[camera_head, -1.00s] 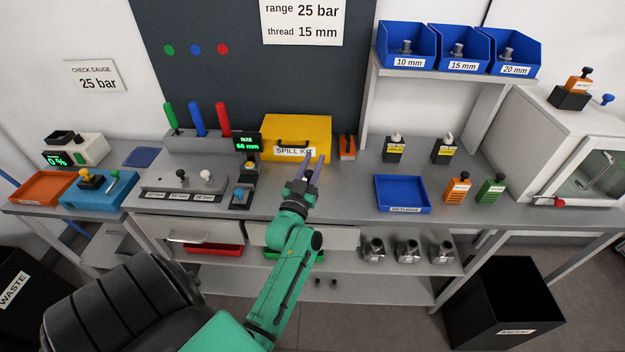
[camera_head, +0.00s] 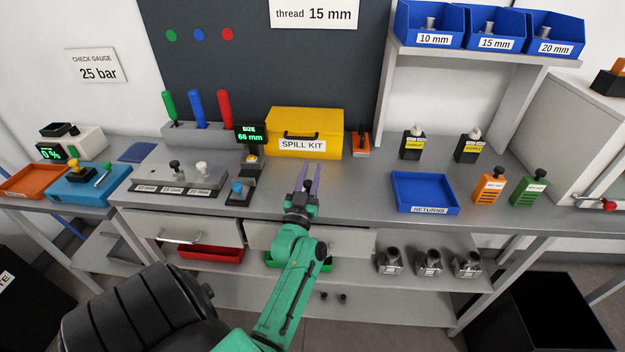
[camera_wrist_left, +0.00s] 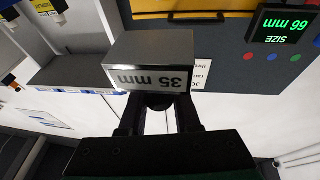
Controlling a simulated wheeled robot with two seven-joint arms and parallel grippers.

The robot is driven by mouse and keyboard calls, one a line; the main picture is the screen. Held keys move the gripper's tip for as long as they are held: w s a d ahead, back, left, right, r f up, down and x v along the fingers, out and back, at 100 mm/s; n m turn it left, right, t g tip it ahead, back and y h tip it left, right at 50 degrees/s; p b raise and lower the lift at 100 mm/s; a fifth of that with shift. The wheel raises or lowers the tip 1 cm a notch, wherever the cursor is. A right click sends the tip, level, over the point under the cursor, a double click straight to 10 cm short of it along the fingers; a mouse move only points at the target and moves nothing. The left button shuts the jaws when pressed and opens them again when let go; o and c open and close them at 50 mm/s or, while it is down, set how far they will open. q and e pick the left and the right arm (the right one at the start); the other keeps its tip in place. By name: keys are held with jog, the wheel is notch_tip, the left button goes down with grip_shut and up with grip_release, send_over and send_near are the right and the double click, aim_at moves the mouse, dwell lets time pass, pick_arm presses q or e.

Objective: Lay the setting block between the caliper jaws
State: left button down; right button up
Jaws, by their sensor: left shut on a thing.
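The setting block (camera_wrist_left: 150,62) is a grey block marked 35 mm in the left wrist view. My left gripper (camera_wrist_left: 160,108) is shut on its dark knob. In the head view my left gripper (camera_head: 310,180) is over the front of the bench, right of the caliper; I cannot make out the block there. The caliper (camera_head: 241,190) is a dark stand with a blue knob and a yellow part, under a display (camera_head: 250,134) reading SIZE 66 mm. Its jaws are too small to judge clearly. My right gripper is not in view.
The block rack (camera_head: 178,180) with two knobs stands left of the caliper. A yellow spill kit (camera_head: 330,120) stands behind my gripper. A blue returns tray (camera_head: 425,208) lies to the right. The bench between gripper and tray is clear.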

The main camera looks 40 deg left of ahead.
aim_at(311, 181)
pick_arm(q)
notch_tip(311, 181, down, 2)
jog(key=shift+f+b, duration=0.2)
jog(key=shift+b, duration=0.2)
jog(key=shift+w+a+r+p, duration=0.1)
jog(key=shift+w+a+p, duration=0.1)
jog(key=shift+p, duration=0.1)
jog(key=shift+s+d+f, duration=0.15)
jog(key=shift+f, duration=0.05)
jog(key=shift+f+b, duration=0.35)
jog(key=shift+b, duration=0.1)
jog(key=c, duration=0.6)
grip_release()
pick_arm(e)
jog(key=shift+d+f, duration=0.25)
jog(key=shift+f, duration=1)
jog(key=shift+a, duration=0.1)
